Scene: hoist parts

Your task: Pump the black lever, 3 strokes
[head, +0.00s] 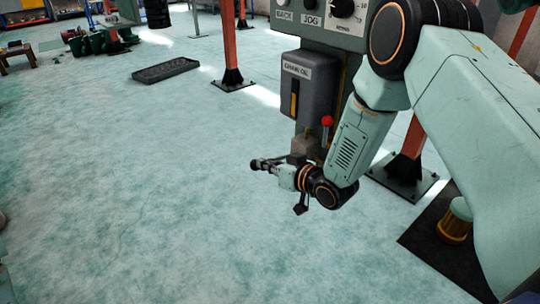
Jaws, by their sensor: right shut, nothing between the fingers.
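A grey box labelled "CHAIN OIL" (308,85) with an upright yellow strip hangs on a post below the control panel. My right gripper (256,164) is shut and empty. It points left, below and to the left of the knob, apart from it in the picture. My left gripper is not in view.
A control panel with "JOG" label and dial (343,8) is above the box. Red-orange posts stand on dark base plates (404,174). A black tray (165,70) lies on the floor at back left.

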